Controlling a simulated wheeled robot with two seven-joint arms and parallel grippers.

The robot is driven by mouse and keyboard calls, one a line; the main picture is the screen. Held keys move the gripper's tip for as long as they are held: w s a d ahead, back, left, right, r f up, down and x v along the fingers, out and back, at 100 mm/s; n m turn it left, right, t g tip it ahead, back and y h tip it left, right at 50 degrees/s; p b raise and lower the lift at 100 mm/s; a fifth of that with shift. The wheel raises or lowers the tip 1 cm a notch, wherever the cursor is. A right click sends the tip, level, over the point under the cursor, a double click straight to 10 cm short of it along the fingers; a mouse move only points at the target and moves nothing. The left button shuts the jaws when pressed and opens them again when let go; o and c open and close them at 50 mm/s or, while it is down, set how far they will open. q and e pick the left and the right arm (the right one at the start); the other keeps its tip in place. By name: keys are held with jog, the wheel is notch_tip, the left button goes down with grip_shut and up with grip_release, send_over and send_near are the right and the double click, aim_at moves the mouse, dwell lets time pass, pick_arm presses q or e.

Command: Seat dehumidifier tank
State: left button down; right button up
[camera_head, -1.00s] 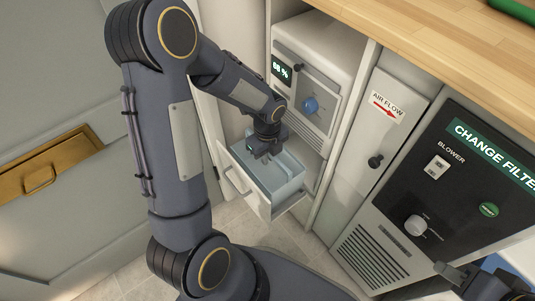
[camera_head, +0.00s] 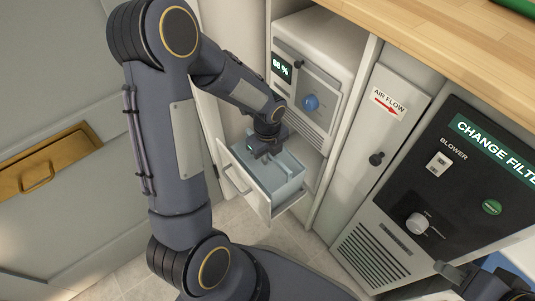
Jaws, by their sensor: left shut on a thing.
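A translucent pale blue tank (camera_head: 290,183) sits in the pulled-out white drawer (camera_head: 243,184) at the bottom of the white dehumidifier (camera_head: 318,58). My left gripper (camera_head: 264,155) reaches down to the tank's top at its back left side and is shut on the tank. The exact grip is too small and dark to make out. The tank's lower part is hidden by the drawer walls. My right gripper (camera_head: 482,282) is partly in view at the bottom right corner, away from the tank. Its jaw opening is unclear.
The dehumidifier has a display reading 68 % (camera_head: 282,67) and a blue knob (camera_head: 310,102). An air flow panel (camera_head: 385,110) and a black blower panel (camera_head: 445,180) stand to the right. A wooden counter (camera_head: 440,40) lies above. Tiled floor shows below the drawer.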

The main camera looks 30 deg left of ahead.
pick_arm(q)
jog(key=shift+f+b, duration=0.9)
jog(key=shift+f, duration=0.55)
jog(key=c, duration=1.4)
grip_release()
notch_tip(320, 180, up, 7)
jog(key=p, duration=0.3)
jog(key=shift+r+p, duration=0.15)
jog(key=shift+p, duration=0.25)
jog(key=shift+r, duration=0.3)
